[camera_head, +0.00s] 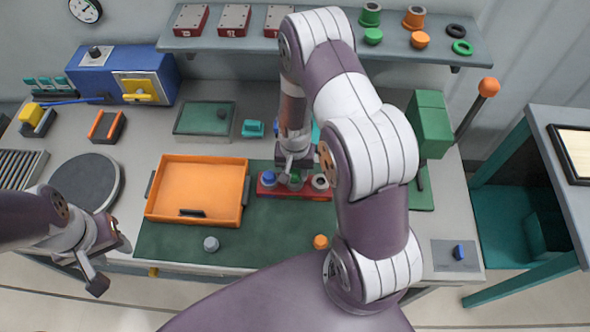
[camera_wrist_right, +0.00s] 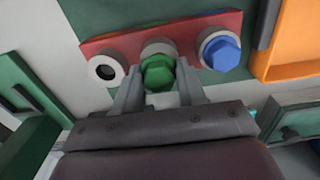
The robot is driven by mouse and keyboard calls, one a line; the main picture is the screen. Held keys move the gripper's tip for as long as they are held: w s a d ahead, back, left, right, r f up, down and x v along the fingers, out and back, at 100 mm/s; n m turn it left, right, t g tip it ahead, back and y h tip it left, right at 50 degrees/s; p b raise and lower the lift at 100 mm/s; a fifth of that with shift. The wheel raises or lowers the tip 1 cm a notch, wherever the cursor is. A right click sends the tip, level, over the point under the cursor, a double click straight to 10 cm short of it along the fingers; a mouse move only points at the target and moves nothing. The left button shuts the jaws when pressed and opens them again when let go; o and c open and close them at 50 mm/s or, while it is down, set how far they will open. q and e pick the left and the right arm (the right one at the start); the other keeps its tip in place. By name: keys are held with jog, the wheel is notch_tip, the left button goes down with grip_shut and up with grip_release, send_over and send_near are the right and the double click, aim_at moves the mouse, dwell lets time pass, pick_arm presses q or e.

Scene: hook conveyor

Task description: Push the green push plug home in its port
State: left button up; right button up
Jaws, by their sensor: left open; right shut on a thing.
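The green push plug (camera_wrist_right: 157,72) sits at the middle port of the red port block (camera_wrist_right: 196,22). My right gripper (camera_wrist_right: 158,88) is shut on the green plug, one finger on each side of it. How deep the plug sits cannot be told. The blue plug (camera_wrist_right: 221,52) stands in one end port, and the other end port (camera_wrist_right: 105,69) is empty. In the head view the red block (camera_head: 267,191) lies on the green mat, with the green plug (camera_head: 296,180) partly hidden by my right gripper (camera_head: 293,173). My left gripper (camera_head: 107,260) is open and empty at the lower left.
An orange tray (camera_head: 197,160) stands left of the block. A grey plug (camera_head: 211,244) and an orange plug (camera_head: 320,241) stand near the mat's front edge. A green post (camera_head: 429,125) with an orange-knobbed lever (camera_head: 488,88) stands right. The mat (camera_head: 260,235) is clear between the loose plugs.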

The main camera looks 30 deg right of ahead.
aim_at(295, 171)
jog(key=shift+f, duration=0.3)
dwell(0.5)
jog(key=o, duration=1.1)
notch_tip(295, 171, up, 13)
jog(key=b, duration=0.3)
jog(key=shift+f, duration=0.15)
